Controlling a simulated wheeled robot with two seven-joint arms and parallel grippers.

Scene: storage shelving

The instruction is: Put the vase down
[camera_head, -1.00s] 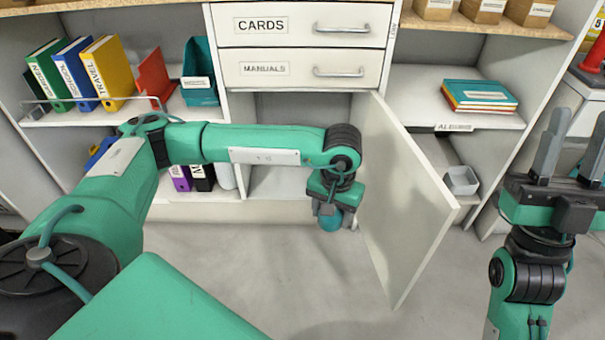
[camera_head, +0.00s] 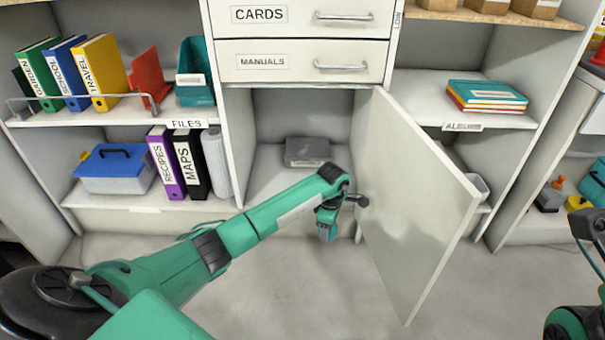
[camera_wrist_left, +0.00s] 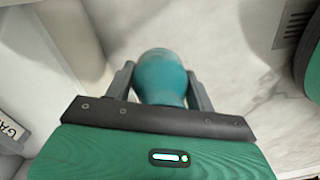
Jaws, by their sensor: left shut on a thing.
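The vase (camera_wrist_left: 162,78) is a rounded teal piece in the left wrist view, with a wider top and a narrower part toward the gripper. The two dark fingers of my left gripper (camera_wrist_left: 160,92) are shut on it from both sides. In the head view my left gripper (camera_head: 327,222) points down in front of the open lower cabinet, beside its door. I cannot clearly separate the vase from the gripper there. Only parts of my right arm show at the right edge of the head view, and its fingers are out of view.
The white cabinet door (camera_head: 415,200) stands open just right of my left gripper. A grey box (camera_head: 307,152) lies at the back of the open compartment, whose floor has free room. Binders (camera_head: 178,165) and a blue-lidded box (camera_head: 115,168) fill the shelf to the left. The floor (camera_head: 330,290) is clear.

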